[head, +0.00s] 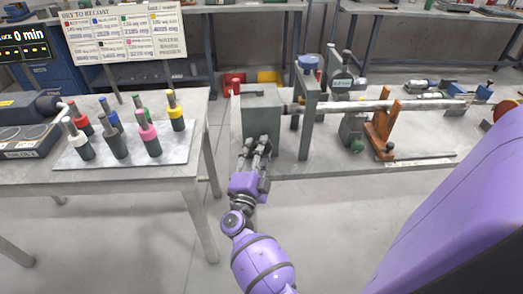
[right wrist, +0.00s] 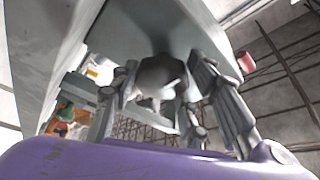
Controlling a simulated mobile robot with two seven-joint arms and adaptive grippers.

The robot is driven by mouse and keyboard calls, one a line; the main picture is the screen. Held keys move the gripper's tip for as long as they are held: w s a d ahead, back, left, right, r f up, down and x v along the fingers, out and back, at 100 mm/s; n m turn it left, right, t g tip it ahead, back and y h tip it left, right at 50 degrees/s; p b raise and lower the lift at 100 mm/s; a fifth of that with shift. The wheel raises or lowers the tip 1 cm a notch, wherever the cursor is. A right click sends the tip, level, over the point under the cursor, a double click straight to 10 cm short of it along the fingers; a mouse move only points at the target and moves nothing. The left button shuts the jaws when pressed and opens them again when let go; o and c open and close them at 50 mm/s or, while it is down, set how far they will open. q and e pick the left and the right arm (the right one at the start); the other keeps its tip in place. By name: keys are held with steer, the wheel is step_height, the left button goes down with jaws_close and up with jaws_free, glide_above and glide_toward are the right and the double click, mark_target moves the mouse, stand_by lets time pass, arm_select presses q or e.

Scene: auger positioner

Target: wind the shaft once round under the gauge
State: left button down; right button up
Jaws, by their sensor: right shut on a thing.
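A long silvery shaft (head: 425,104) runs level to the right from a grey box (head: 262,108) on the right bench. It passes a grey upright and an orange-brown stand (head: 380,130). A small stand-mounted device that looks like the gauge (head: 341,82) sits near the shaft, behind the upright; its reading is too small to make out. My right gripper (head: 260,147) is at the front of the grey box, shut on a small grey handle piece. In the right wrist view the fingers close around this rounded grey piece (right wrist: 160,75). My left gripper is out of view.
The left table holds a pale tray (head: 180,155) of several colour-capped bottles and a dark machine (head: 30,115). A sign (head: 125,35) and a "0 min" display (head: 23,42) stand behind. The floor between the tables is clear.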

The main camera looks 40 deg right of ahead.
steer(key=shift+s+f+m, duration=0.1)
steer(key=shift+f+m, duration=0.15)
steer(key=shift+m, duration=0.15)
steer(key=o, duration=1.1)
steer(key=shift+r, duration=0.1)
steer(key=v, duration=1.2)
steer(key=shift+r, duration=0.15)
steer(key=shift+a, duration=0.1)
